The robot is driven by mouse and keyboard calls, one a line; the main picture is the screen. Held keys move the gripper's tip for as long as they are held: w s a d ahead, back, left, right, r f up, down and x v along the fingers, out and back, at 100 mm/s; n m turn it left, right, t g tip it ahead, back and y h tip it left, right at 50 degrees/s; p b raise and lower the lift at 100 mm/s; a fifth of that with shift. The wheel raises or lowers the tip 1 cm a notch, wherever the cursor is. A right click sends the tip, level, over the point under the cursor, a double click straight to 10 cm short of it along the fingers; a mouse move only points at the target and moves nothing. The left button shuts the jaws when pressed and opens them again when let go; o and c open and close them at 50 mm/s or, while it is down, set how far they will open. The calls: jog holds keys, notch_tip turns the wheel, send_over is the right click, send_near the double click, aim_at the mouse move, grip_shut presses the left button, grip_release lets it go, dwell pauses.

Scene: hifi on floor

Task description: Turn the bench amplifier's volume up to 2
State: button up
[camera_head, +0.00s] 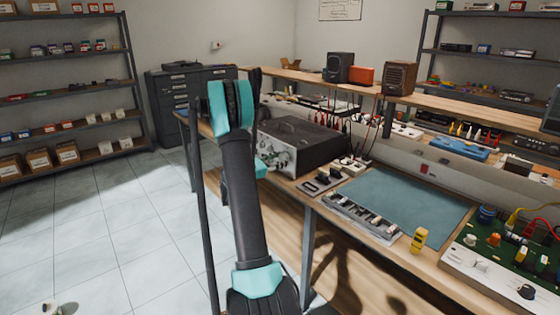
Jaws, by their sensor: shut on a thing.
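The bench amplifier (310,145), a dark box with a handle on top and a silver front panel, stands on the workbench in the middle of the head view. My arm reaches up in front of it and bends down behind its own links to the panel. My gripper (273,161), with teal parts, is at the left part of the front panel, shut on a knob there. The knob itself is hidden by the gripper, and its setting and the scale marks are too small to read.
The bench (420,262) holds a blue-grey mat (412,207), a strip of small parts (362,216), a yellow device (419,239) and a circuit board (510,265). Cables hang behind the amplifier. Shelves (75,120) stand at the left. The tiled floor (110,220) is mostly clear.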

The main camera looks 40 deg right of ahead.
jog(key=shift+c, duration=0.7)
jog(key=shift+m, duration=0.3)
jog(key=m, duration=0.4)
jog(key=shift+m, duration=0.4)
jog(key=m, duration=1)
jog(key=shift+m, duration=3)
jog(key=shift+f, duration=0.1)
